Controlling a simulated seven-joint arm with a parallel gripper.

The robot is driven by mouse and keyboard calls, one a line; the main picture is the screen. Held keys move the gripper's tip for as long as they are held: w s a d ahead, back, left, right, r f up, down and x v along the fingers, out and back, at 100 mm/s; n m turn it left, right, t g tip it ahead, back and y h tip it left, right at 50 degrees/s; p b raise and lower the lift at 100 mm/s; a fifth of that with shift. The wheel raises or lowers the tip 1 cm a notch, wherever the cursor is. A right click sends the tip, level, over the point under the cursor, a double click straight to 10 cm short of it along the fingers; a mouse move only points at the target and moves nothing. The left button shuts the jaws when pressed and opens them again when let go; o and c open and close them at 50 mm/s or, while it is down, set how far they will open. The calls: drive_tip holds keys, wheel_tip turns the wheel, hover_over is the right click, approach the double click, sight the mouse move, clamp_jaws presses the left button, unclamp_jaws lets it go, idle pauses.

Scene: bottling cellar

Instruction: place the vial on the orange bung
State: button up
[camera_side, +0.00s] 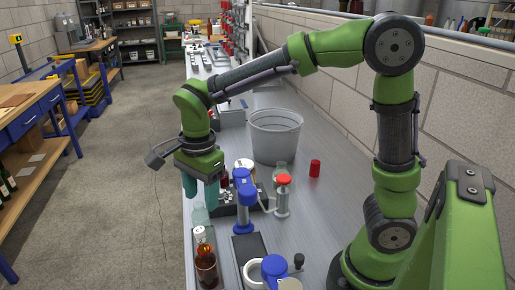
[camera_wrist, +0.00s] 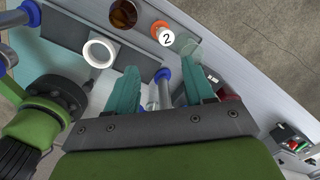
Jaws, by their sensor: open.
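My gripper (camera_side: 201,190) is open, pointing down over the front left part of the bench. In the wrist view its two teal fingers (camera_wrist: 160,76) are apart with no object clearly held between them. An orange piece with a white disc marked 2 (camera_wrist: 163,34) lies beyond the fingertips and looks like the orange bung. A clear, pale green glass piece (camera_wrist: 188,48) stands close beside it, perhaps the vial; the side view shows similar clear glass (camera_side: 200,216) below the fingers. I cannot tell whether the two touch.
An amber bottle (camera_side: 206,267) stands at the bench's front left edge. A blue-topped stand (camera_side: 243,187) rises just right of my gripper. A white ring (camera_wrist: 99,53), a red-capped syringe-like piece (camera_side: 283,190), a red cylinder (camera_side: 315,168) and a grey bucket (camera_side: 275,137) are nearby.

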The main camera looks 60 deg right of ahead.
drive_tip(key=s+d+r+n+t, duration=0.3)
drive_tip(key=s+n, duration=0.3)
drive_tip(key=n, duration=0.1)
drive_tip(key=s+d+r+n+t+y, duration=0.1)
drive_tip(key=s+d+r+n+t, duration=0.2)
drive_tip(key=n, duration=0.4)
drive_tip(key=s+d, duration=0.1)
drive_tip(key=s, duration=0.1)
drive_tip(key=shift+s+r+n+t+y, duration=0.15)
drive_tip(key=shift+s+n+t+y, duration=0.15)
drive_tip(key=shift+s+n+t, duration=0.1)
